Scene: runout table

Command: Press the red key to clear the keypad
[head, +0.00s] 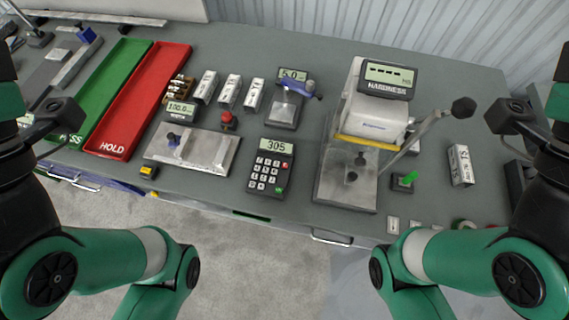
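The keypad (270,172) is a dark grey calculator-like unit near the front middle of the table. Its display (276,146) reads 305. It has several white keys, a small red key (284,166) at its upper right and a green key (279,189) at its lower right. Nothing covers the keypad. My two arms rise at the left and right sides, well away from it. The fingertips of both grippers are not visible; the arm ends run out at the picture's edges.
A hardness tester (375,110) with a long lever stands right of the keypad. A metal plate fixture (192,149) lies to its left. A red HOLD tray (150,92) and a green tray (104,87) are farther left. Labelled blocks (230,91) stand behind.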

